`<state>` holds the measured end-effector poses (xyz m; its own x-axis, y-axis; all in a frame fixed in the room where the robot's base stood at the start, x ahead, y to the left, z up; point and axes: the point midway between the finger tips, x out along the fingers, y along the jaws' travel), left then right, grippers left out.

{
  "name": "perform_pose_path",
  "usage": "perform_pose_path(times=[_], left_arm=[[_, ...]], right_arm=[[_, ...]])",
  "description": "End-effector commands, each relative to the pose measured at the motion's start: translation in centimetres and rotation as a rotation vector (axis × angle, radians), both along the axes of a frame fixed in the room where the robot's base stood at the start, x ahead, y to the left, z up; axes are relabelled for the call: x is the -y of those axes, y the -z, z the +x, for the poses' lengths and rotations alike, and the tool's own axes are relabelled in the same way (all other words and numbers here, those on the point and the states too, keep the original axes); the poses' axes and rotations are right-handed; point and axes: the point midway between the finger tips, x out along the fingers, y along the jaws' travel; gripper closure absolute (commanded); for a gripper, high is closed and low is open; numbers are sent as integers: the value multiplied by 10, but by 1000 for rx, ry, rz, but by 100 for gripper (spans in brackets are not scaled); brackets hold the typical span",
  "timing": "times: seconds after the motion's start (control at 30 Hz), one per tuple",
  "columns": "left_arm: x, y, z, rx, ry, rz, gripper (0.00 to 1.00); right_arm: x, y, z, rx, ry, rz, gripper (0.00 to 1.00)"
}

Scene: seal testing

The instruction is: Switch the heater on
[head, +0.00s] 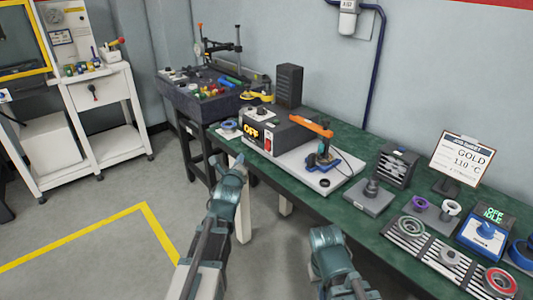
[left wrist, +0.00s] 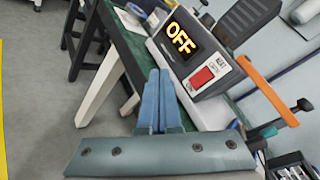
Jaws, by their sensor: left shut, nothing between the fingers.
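The heater is a dark box (head: 278,130) on a white base plate on the green bench. Its front shows an orange "OFF" display (head: 251,132) and a red switch (head: 268,142) on a white panel. In the left wrist view the display (left wrist: 181,41) reads "OFF", with the red switch (left wrist: 202,77) below and to its right. My left gripper (head: 240,160) is shut and empty, in front of and below the heater's front face, apart from it. Its blue fingers (left wrist: 159,75) lie together, pointing toward the box. My right arm shows at the bottom; its fingertips cannot be made out.
An orange-handled lever press (head: 318,128) stands on the white plate right of the display. A tape-like ring (head: 228,127) lies left of the heater.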

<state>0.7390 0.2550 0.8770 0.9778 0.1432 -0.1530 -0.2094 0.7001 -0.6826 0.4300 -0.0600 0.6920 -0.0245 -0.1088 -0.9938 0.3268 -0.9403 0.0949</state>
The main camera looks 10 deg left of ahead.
Motion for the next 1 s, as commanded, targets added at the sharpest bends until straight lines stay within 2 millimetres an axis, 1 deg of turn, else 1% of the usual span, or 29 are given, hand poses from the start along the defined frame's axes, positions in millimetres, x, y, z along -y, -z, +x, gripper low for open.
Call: perform_pose_path(times=[0.17,0.27,0.37,0.7,0.83,1.0], left_arm=[[1,0,0,-1,0,-2,100],[3,1,4,-2,0,-2,100],[8,3,11,-3,2,-2,100],[36,8,48,-3,2,-3,100],[45,10,58,-3,2,-3,100],[51,11,66,-2,0,-3,100]], right_arm=[[0,0,0,0,0,0,100],[0,0,0,0,0,0,100],[0,2,0,0,0,0,100],[0,8,0,0,0,0,100],[0,9,0,0,0,0,100],[0,10,0,0,0,0,100]])
